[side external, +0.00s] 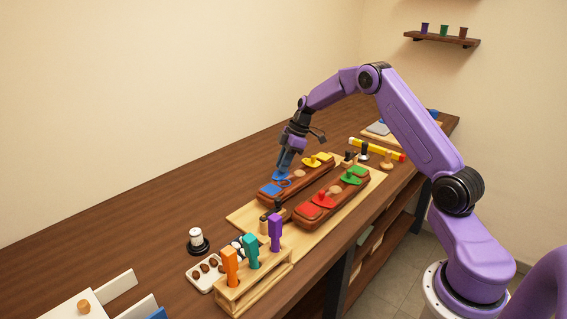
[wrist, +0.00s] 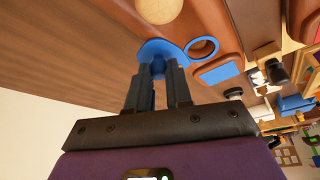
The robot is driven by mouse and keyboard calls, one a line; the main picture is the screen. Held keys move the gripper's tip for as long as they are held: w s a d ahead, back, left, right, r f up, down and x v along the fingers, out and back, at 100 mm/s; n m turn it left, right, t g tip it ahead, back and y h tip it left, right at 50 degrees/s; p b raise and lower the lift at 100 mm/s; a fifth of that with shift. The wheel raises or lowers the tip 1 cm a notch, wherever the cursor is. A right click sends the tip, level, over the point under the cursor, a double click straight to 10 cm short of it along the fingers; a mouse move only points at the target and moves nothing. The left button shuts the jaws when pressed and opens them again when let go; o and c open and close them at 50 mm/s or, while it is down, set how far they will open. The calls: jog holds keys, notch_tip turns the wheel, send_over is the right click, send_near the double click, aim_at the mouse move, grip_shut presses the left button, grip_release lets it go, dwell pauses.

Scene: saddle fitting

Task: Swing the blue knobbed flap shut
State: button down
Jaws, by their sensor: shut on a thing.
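The blue flap (side external: 281,176) is at the back edge of a long reddish-brown block (side external: 297,184). In the wrist view the flap (wrist: 160,49) is a rounded blue plate beside a blue-rimmed round opening (wrist: 201,48), not over it. A flat blue pad (wrist: 218,70) is on the same block beyond the opening. My gripper (side external: 283,165) points down at the flap. In the wrist view its fingers (wrist: 160,72) are shut on the flap's knob, which they mostly hide.
The same block carries a yellow flap (side external: 318,160). A parallel block in front carries a red flap (side external: 318,205) and a green flap (side external: 352,175). Both lie on a pale board (side external: 240,220). A rack (side external: 252,283) with colored handles stands in front. The table behind is clear.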

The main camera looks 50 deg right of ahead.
aim_at(284, 176)
jog(key=m, duration=0.2)
jog(key=s+m+t+h, duration=0.1)
jog(key=m, duration=0.1)
jog(key=s+m+h, duration=0.1)
jog(key=m, duration=0.1)
jog(key=shift+a, duration=0.2)
jog(key=m, duration=0.1)
jog(key=s+m+h, duration=0.1)
jog(key=m, duration=0.1)
jog(key=a+m+t, duration=0.1)
jog(key=m, duration=0.1)
jog(key=shift+s+h, duration=0.15)
jog(key=shift+h, duration=0.25)
jog(key=m, duration=0.1)
jog(key=a+m+h, duration=0.1)
jog(key=m, duration=0.1)
jog(key=m+h, duration=0.1)
jog(key=shift+s+a+m, duration=0.2)
jog(key=shift+s+m, duration=0.15)
jog(key=shift+m, duration=0.05)
jog(key=shift+s+a+m+g+h, duration=0.1)
jog(key=shift+a+m+g+h, duration=0.25)
jog(key=shift+m, duration=0.8)
jog(key=shift+a+m+g+h, duration=0.25)
jog(key=shift+a+m+h, duration=0.1)
jog(key=shift+m, duration=0.8)
jog(key=c, duration=1.1)
grip_release()
jog(key=shift+o, duration=0.2)
jog(key=shift+r, duration=0.1)
